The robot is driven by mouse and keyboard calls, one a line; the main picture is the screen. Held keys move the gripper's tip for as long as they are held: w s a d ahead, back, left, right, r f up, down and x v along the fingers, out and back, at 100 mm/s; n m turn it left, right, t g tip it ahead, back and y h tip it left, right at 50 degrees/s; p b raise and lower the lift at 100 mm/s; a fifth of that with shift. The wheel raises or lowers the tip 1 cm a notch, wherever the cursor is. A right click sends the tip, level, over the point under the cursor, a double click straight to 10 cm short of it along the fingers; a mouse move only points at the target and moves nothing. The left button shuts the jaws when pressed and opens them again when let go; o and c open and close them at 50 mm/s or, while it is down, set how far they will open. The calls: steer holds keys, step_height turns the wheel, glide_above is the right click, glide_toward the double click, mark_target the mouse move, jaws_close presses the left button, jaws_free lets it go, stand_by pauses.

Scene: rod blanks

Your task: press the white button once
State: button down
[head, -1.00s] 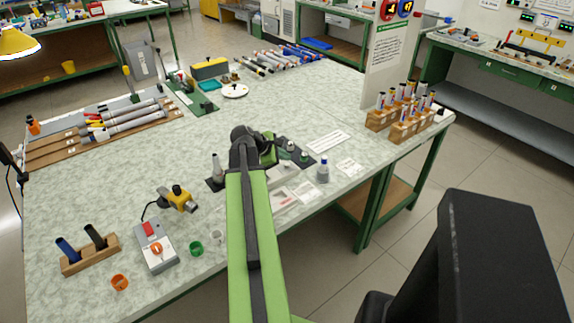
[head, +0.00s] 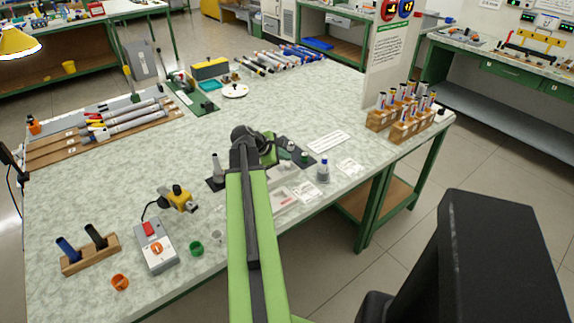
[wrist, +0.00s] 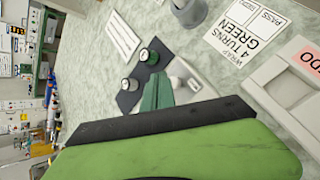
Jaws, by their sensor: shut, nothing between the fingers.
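A dark pad (wrist: 135,88) in the wrist view carries two short dark round pieces with pale tops. One (wrist: 148,56) is farther from me, the other (wrist: 129,84) lies to its lower left. Which of them is the white button I cannot tell for sure. My gripper (wrist: 158,92), with dark green fingers, is shut and empty, and appears beside the pad; contact cannot be judged. In the head view the pad (head: 296,152) lies just right of my gripper (head: 270,150), partly hidden by my arm.
A dark stand with a grey nozzle (head: 216,170) is on the left. A grey box with a red switch (head: 149,229) sits at front left.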

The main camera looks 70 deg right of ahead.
mark_target(285, 165)
steer(key=shift+f+b, duration=0.4)
steer(key=shift+f, duration=0.05)
steer(key=shift+f+b, duration=0.45)
steer(key=shift+b, duration=0.05)
stand_by(0.5)
steer(key=shift+r+p, duration=0.9)
steer(key=shift+p, duration=0.05)
step_height(285, 165, up, 5)
steer(key=p, duration=0.5)
steer(key=shift+r, duration=0.1)
stand_by(0.6)
